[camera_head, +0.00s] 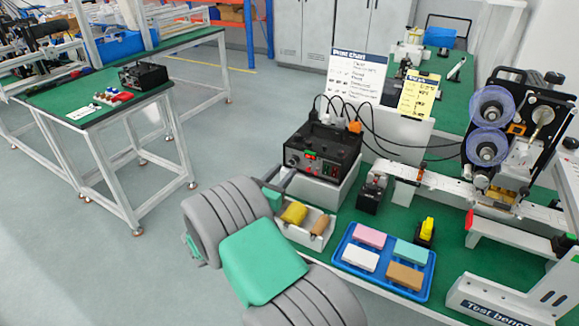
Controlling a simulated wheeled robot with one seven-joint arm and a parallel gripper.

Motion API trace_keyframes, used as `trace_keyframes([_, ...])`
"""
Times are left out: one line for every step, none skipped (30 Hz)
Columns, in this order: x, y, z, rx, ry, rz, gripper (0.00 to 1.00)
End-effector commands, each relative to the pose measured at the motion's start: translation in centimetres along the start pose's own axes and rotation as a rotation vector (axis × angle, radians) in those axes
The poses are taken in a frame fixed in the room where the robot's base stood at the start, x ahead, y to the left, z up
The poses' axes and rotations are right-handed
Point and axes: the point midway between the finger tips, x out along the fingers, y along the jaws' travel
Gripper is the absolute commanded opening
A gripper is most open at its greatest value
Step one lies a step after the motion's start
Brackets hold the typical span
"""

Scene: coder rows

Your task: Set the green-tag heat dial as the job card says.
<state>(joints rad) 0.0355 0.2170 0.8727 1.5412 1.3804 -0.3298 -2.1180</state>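A black control box (340,146) stands on a pale raised base near the middle of the green bench. A small green tag (311,153) and a red display show on its front. Small knobs sit along that front, but their settings are too small to read. A yellow card (418,95) with handwriting stands behind it, beside a white print chart (357,78); the card's writing is not legible. My grey and green arm fills the lower middle. My gripper (277,186) shows only partly beyond it, left of the box; its fingers are not clear.
A white bin (318,240) with yellow and brown items sits before the box. A blue tray (345,272) of coloured blocks, a yellow-topped switch (426,231) and a printing machine (515,140) stand to the right. Open floor lies left, before another bench (60,97).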

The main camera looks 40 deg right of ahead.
Motion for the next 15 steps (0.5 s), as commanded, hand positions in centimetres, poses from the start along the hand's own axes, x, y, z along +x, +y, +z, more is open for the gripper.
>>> trace_keyframes([1.1,-0.2,0.0,0.002,0.000,-0.005,0.35])
trace_keyframes([1.7,-0.2,0.1,0.003,-0.001,-0.005,0.35])
trace_keyframes([2.3,-0.2,0.1,0.003,0.001,-0.005,0.35])
trace_keyframes([2.8,-0.2,0.1,0.004,0.000,-0.005,0.35])
trace_keyframes([3.2,-0.1,0.1,0.004,0.001,-0.003,0.35])
trace_keyframes([3.5,-0.1,0.0,0.003,0.001,-0.003,0.35])
trace_keyframes([3.8,-0.1,0.0,0.003,0.001,-0.003,0.35])
trace_keyframes([4.0,-0.1,0.0,0.004,0.001,-0.003,0.35])
trace_keyframes([4.1,-0.1,0.1,0.004,0.001,-0.002,0.35])
trace_keyframes([4.1,-0.1,0.1,0.005,0.001,-0.002,0.35])
trace_keyframes([4.2,-0.1,0.1,0.005,0.001,-0.001,0.35])
trace_keyframes([4.1,0.0,0.0,0.005,0.001,-0.001,0.35])
trace_keyframes([4.1,0.0,0.0,0.005,0.001,-0.001,0.35])
trace_keyframes([4.1,0.0,0.0,0.005,0.001,-0.001,0.35])
trace_keyframes([4.1,0.0,0.0,0.005,0.001,-0.001,0.35])
